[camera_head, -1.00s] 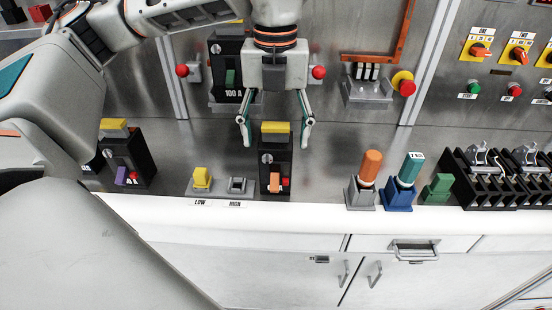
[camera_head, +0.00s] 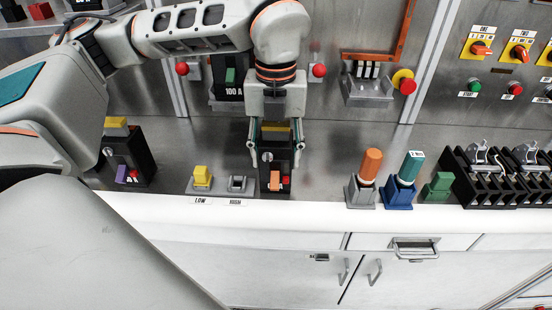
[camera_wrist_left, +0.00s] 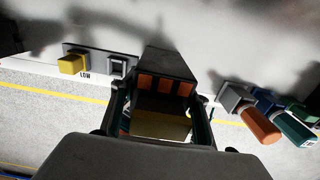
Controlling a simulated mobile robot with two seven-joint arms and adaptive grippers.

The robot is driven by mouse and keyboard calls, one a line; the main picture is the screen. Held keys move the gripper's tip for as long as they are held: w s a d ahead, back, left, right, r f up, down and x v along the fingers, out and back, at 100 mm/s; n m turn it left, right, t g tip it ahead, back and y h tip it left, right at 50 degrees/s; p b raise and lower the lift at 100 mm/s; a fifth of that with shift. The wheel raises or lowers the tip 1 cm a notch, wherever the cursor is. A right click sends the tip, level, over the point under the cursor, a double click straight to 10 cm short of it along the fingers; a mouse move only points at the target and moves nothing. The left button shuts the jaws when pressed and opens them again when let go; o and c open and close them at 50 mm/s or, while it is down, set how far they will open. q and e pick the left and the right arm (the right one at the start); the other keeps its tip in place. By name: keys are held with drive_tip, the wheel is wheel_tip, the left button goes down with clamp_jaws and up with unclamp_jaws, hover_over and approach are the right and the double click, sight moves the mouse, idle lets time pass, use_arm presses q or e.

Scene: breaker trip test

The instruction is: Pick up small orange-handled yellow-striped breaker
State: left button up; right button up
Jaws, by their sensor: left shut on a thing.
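The small breaker (camera_head: 275,171) is a black upright block with an orange handle and a yellow top block. It stands on the steel counter near its front edge, right of the "HIGH" socket. My left gripper (camera_head: 276,163) points down over it, one finger on each side, and is shut on it. In the left wrist view the breaker's yellow block (camera_wrist_left: 160,125) shows between the fingers. My right gripper is not in view.
A similar breaker with a purple handle (camera_head: 127,160) stands at the left. A yellow plug (camera_head: 202,177) sits at "LOW", beside an empty-looking "HIGH" socket (camera_head: 237,184). Orange (camera_head: 372,163) and teal (camera_head: 410,168) handled pieces stand at the right. A large breaker (camera_head: 230,80) is mounted behind.

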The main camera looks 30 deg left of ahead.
use_arm(q)
drive_tip(key=shift+r, duration=0.2)
drive_tip(key=shift+r, duration=0.55)
wheel_tip(320, 180, up, 19)
drive_tip(key=p, duration=0.2)
drive_tip(key=shift+f, duration=0.15)
